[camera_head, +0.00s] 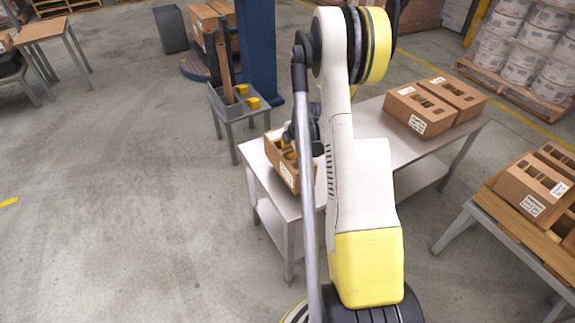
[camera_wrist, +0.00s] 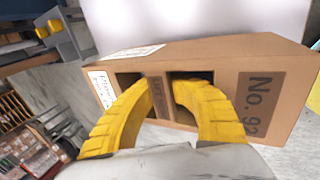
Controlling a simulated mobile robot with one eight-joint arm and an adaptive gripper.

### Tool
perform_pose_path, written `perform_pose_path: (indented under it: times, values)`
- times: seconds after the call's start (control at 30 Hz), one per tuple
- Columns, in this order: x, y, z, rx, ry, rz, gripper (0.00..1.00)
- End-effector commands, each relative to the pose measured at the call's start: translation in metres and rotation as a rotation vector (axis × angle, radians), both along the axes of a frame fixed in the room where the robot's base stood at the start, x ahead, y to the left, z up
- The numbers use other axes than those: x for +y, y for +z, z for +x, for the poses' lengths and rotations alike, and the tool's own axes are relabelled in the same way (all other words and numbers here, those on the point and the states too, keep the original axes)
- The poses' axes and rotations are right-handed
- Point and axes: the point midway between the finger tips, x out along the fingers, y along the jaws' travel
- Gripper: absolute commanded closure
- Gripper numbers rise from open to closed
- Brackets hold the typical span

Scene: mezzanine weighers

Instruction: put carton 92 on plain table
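Carton 92 (camera_wrist: 215,65) is a brown box with slots in its top, a white label and a dark "No. 92" mark, seen close in the wrist view. In the head view this carton (camera_head: 281,170) is at the left end of a metal table (camera_head: 262,190), partly hidden by my arm; I cannot tell whether it rests there or is slightly raised. My gripper (camera_wrist: 160,88) has its yellow fingers in two neighbouring slots, closed on the strip between them. The gripper also shows, mostly hidden, in the head view (camera_head: 290,148). I cannot tell which table is the plain one.
Two slotted cartons (camera_head: 420,108) stand at the metal table's far right end. More cartons (camera_head: 533,188) sit on a wood-topped table (camera_head: 483,203) at right. A small stand (camera_head: 236,104) with yellow items and a blue column (camera_head: 257,45) are behind. The left floor is open.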

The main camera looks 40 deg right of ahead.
Motion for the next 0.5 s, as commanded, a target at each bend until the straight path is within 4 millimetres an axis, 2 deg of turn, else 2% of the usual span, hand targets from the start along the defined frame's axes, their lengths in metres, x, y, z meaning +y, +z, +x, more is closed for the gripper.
perform_pose_path:
  times: [0.17, 0.4, 0.5]
  values:
    - [0.007, -0.010, 0.000, 0.000, 0.000, 0.000, 1.00]
    - [0.007, -0.045, 0.000, 0.000, 0.000, 0.000, 1.00]
    - [0.007, -0.044, 0.000, 0.000, 0.000, 0.000, 1.00]
